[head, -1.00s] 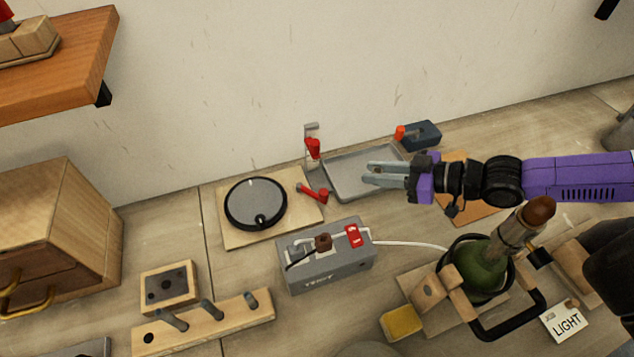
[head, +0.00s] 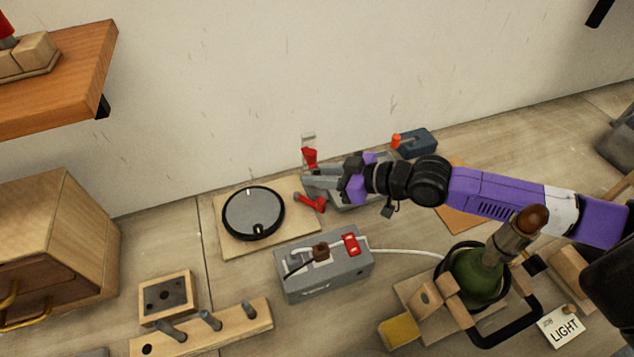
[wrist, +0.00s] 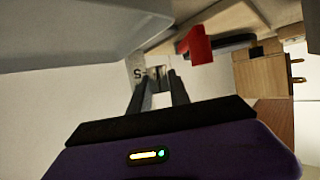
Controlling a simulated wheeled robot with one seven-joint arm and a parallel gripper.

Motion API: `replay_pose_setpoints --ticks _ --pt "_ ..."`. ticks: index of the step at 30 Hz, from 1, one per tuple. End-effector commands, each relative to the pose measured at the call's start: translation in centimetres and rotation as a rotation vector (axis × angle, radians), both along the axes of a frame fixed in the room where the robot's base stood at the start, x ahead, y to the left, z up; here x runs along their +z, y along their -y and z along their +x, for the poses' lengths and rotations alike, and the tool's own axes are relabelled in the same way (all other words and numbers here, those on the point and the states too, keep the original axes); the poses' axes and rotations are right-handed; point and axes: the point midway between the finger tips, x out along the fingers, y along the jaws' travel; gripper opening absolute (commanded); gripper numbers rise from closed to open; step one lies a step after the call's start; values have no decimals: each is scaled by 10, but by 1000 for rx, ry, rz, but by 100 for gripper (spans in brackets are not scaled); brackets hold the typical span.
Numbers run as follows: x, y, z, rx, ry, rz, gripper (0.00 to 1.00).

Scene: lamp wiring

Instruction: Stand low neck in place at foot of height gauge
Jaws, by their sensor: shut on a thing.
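My gripper (head: 305,184) reaches left over the grey tray, its fingertips near the foot of an upright grey post with a red part, which looks like the height gauge (head: 308,138). In the wrist view my gripper (wrist: 160,82) is closed to a narrow gap on a small thing, taken as the low neck; its shape and tilt cannot be made out. Just beyond the fingertips in that view is a pale marked plate (wrist: 139,72), likely part of the gauge. Whether the neck touches the gauge or the surface is hidden.
The grey tray (head: 345,205) is under my gripper. A grey test box (head: 325,270) stands in front. A blue block (head: 416,143) is behind, right.

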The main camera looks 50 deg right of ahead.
Motion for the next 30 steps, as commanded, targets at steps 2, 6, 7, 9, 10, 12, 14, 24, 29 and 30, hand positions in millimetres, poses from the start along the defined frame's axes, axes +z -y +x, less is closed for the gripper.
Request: replay_pose_setpoints --ticks 2,6,7,9,10,12,14,24,29,30 --pt "-10 -1 1 0 -2 2 0" --pt "-30 -1 1 1 -2 2 0" --pt "-33 -2 1 1 -1 1 0" --pt "-35 -1 1 1 1 0 0" --pt "-35 -1 1 1 1 0 0" --pt "-35 -1 1 1 1 0 0" --pt "-35 -1 1 1 1 0 0" --pt "-40 -1 0 2 -2 0 32" --pt "-42 -2 0 2 -5 1 32" --pt "-42 -2 0 2 -5 1 32"
